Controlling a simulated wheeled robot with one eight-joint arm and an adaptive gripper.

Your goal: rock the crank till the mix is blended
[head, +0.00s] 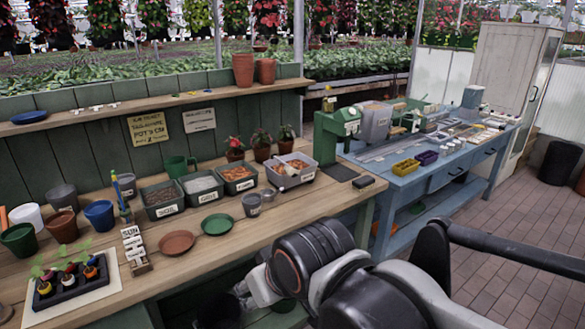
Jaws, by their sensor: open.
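A green machine (338,127) stands at the near left end of the blue bench. A grey drum-like body (376,121) sits beside it on the right, and it could be the mixer. I cannot clearly make out a crank handle or any mix inside. My arm (310,250) fills the lower middle and right, in front of the wooden bench and apart from the machine. Its fingertips do not show clearly.
The wooden bench (212,238) holds pots, labelled bins (203,187), saucers (177,243) and a seedling tray (72,282). The blue bench (410,180) holds yellow (405,167) and purple (427,158) boxes. Brick floor (500,240) lies open at the right.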

